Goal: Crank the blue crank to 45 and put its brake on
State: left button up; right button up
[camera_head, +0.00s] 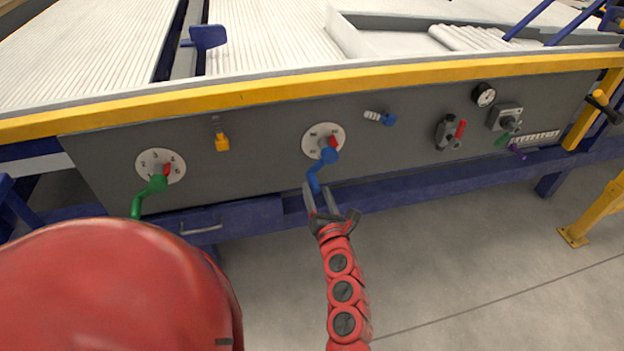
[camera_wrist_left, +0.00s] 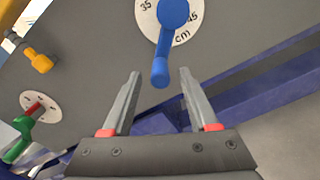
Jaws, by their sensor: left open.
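The blue crank (camera_head: 329,156) is on the grey panel, in front of a round white dial (camera_head: 312,143) with a red pointer (camera_head: 333,141). Its handle hangs down and to the left. In the left wrist view the blue crank (camera_wrist_left: 160,71) hides part of the dial (camera_wrist_left: 147,22), where 35, 45 and "cm" show. My left gripper (camera_head: 318,191) is open at the handle's lower end. In the wrist view the left gripper's fingertips (camera_wrist_left: 160,80) stand either side of the handle end, with gaps.
A green crank (camera_head: 157,184) with its own dial and an orange lever (camera_head: 222,142) are to the left. A blue beam (camera_head: 420,184) runs below the panel. Open floor lies in front.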

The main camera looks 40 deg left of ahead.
aim_at(312, 178)
pick_arm(q)
jog(key=x, duration=0.6)
jog(key=shift+d, duration=0.1)
jog(key=shift+c, duration=0.2)
grip_shut()
dwell(1.1)
